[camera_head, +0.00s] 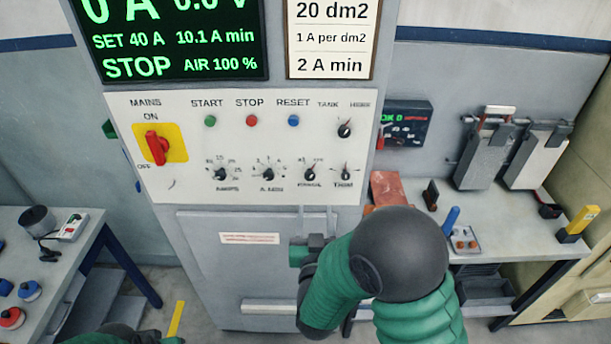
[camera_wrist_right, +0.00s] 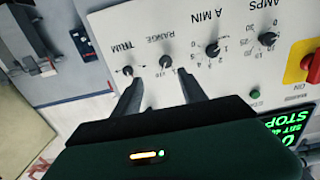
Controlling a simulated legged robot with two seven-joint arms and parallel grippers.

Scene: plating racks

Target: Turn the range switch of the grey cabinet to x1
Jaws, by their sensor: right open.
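The grey cabinet (camera_head: 205,245) has a white control panel with the RANGE switch (camera_head: 310,175), a small black knob at its lower right. In the wrist view the RANGE switch (camera_wrist_right: 166,62) appears upside down, beyond and between my open fingers. My right gripper (camera_wrist_right: 160,88) is empty and apart from the panel. In the head view my right gripper (camera_head: 303,252) is below the panel, its fingertips hard to make out. The pointer and scale marks are too small to read surely. My left arm shows only at the bottom left edge; its fingers cannot be made out.
The TRIM knob (camera_head: 345,174) and A MIN knob (camera_head: 268,174) flank the switch. A red mains switch (camera_head: 157,147) sits at the panel's left. A bench (camera_head: 500,250) with tools stands right, and a table (camera_head: 75,240) stands left.

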